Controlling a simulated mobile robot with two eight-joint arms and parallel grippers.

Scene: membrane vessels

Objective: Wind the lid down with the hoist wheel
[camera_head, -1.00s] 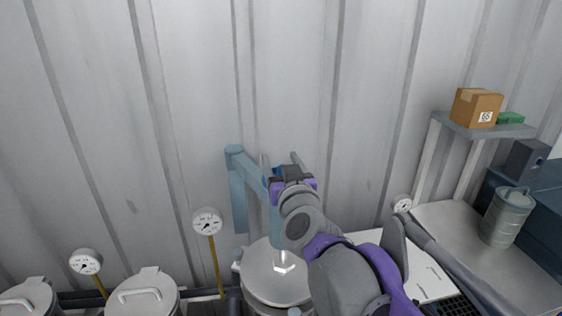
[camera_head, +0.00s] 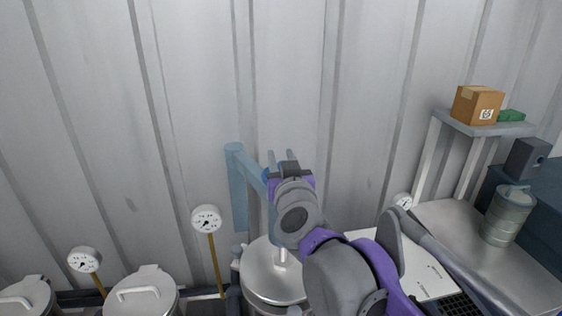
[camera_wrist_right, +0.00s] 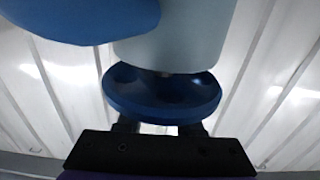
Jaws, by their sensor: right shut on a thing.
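The hoist is a pale blue-grey post and arm (camera_head: 237,185) in the head view, standing in front of the ribbed wall. Its blue hoist wheel is mostly hidden by my right wrist there. In the right wrist view the dark blue, dished wheel (camera_wrist_right: 160,100) sits under a pale cylindrical housing. My right gripper (camera_head: 281,157) is shut on the wheel; its fingers also show at the wheel's near edge in the wrist view (camera_wrist_right: 158,128). The round metal lid (camera_head: 258,282) is below the hoist, partly hidden by my right arm. I cannot tell if it touches its vessel. My left gripper is out of view.
Two lidded vessels (camera_head: 143,296) stand at the lower left, with dial gauges (camera_head: 206,219) on yellow stems. At the right are a bench with a ribbed metal canister (camera_head: 507,216) and a shelf holding a cardboard box (camera_head: 477,105). The wall is close behind the hoist.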

